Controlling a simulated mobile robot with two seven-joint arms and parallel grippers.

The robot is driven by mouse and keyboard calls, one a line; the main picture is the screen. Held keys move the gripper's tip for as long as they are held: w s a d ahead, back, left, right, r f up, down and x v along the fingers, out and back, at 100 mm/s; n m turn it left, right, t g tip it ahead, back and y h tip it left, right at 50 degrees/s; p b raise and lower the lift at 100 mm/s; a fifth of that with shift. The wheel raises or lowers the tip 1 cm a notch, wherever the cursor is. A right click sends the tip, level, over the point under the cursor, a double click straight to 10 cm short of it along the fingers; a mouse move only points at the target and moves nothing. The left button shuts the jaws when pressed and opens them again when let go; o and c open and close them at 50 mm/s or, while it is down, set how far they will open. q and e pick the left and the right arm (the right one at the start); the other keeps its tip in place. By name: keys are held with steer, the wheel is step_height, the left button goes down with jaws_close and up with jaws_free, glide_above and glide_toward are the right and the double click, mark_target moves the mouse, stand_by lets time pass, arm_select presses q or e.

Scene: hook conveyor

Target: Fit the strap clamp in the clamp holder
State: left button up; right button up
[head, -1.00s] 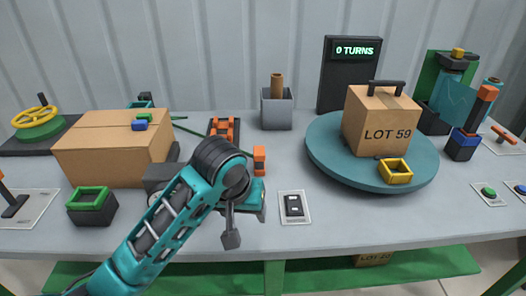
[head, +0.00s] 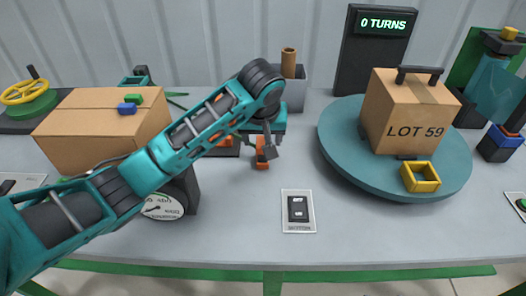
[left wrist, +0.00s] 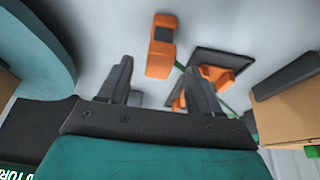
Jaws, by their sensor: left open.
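An orange block with a dark inset, which looks like the strap clamp (head: 261,160), stands on the table below my left gripper (head: 268,143). In the left wrist view the strap clamp (left wrist: 161,48) shows ahead, between the directions of the two fingertips. My left gripper (left wrist: 157,72) is open, its fingers apart with nothing between them; I cannot tell the exact gap to the clamp. A dark plate with orange brackets, which looks like the clamp holder (left wrist: 230,62), lies beside the clamp, with a green strap near it. In the head view my arm mostly hides the holder. My right gripper is not in view.
A cardboard box (head: 85,140) stands left, behind my arm. A round teal turntable (head: 335,150) carries the LOT 59 box (head: 405,115) and a yellow square ring (head: 421,178) at right. A grey bin (head: 294,90) stands behind. A switch plate (head: 298,211) lies in front; nearby table is clear.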

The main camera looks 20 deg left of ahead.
mark_target(263, 142)
arm_select(q)
steer(key=x, duration=0.5)
steer(key=shift+w+f, duration=0.25)
steer(key=shift+f, duration=0.05)
steer(key=shift+c, duration=0.3)
steer(key=c, duration=1.1)
